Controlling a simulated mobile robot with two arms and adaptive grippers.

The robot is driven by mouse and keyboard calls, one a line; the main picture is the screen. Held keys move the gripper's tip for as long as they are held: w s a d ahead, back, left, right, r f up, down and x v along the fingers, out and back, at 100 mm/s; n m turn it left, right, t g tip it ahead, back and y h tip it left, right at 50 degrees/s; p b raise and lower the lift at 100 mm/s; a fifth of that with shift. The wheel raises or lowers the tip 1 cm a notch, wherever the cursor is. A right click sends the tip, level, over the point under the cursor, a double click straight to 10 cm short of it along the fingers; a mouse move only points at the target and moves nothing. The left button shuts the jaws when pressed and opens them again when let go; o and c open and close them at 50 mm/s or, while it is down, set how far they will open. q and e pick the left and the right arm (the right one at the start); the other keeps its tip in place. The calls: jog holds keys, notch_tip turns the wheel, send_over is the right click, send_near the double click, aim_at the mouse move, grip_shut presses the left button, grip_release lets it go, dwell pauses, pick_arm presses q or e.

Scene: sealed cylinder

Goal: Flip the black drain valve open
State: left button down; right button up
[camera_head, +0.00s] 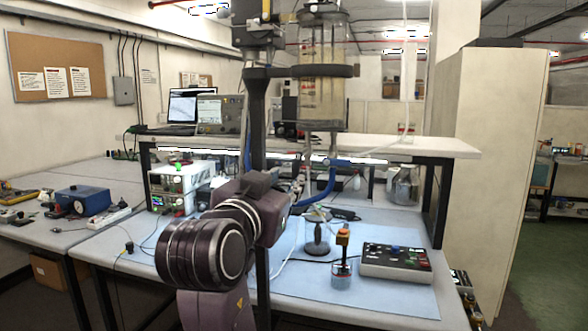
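A clear sealed cylinder (325,95) hangs upright in a dark clamp ring (310,71) on a black stand in the middle of the view. Thin pipes run down from its underside towards a blue hose (327,190). I cannot make out the black drain valve; it is too small or hidden near these pipes. My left gripper is not in view.
A power supply (180,187) stands left. A white shelf (430,148) crosses behind. A tall cabinet (490,140) stands right.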

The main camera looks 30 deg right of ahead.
aim_at(295, 171)
jog(key=p+x, duration=0.2)
jog(key=x, duration=0.4)
jog(key=shift+w+d, duration=0.15)
jog(key=shift+w, duration=0.05)
jog(key=shift+w+d+f, duration=0.1)
jog(key=shift+w+d, duration=0.2)
jog(key=shift+w, duration=0.1)
jog(key=shift+c, duration=0.2)
grip_shut()
